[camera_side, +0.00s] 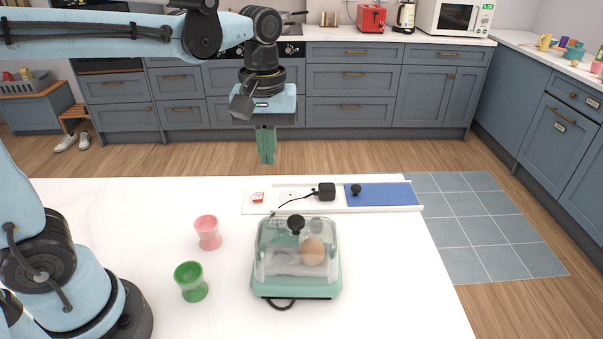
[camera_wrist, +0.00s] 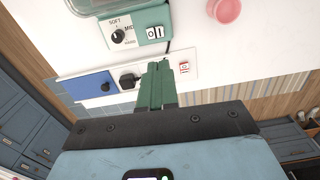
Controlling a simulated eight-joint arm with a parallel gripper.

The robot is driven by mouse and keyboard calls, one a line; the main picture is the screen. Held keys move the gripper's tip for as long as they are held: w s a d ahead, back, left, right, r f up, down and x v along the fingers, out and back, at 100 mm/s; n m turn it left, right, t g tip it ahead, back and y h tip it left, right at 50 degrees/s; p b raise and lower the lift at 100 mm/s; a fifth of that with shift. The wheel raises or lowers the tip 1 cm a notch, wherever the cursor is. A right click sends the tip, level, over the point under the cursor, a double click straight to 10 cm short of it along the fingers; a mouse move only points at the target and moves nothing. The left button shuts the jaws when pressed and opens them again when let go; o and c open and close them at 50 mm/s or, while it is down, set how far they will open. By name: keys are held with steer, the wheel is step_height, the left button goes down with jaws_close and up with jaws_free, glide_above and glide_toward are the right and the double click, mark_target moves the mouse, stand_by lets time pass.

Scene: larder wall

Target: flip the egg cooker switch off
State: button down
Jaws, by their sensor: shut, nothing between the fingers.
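The egg cooker (camera_side: 260,272) is a teal box with a clear, black-knobbed lid and a brown egg inside, standing on the white table. Its teal panel shows at the top of the wrist view, with a black SOFT/MID/HARD dial (camera_wrist: 118,36) and a white switch marked 0 and 1 (camera_wrist: 155,32). I cannot tell which way the switch is pressed. My gripper (camera_side: 267,163) has green fingers, shut and empty, pointing down above the table's far edge. In the wrist view the fingertips (camera_wrist: 160,63) overlap the white strip, below the switch in the picture and apart from the cooker.
The white strip (camera_side: 249,208) along the far edge carries a small red-marked piece (camera_side: 258,197), a black plug (camera_side: 326,191) with a cord, and a blue sliding panel (camera_side: 385,195). A pink egg cup (camera_side: 207,231) and a green one (camera_side: 191,280) stand left of the cooker.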

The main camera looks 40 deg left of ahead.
step_height(320, 180, down, 14)
steer(key=shift+r, duration=0.2)
steer(key=shift+f, duration=0.15)
stand_by(0.4)
steer(key=shift+f, duration=0.1)
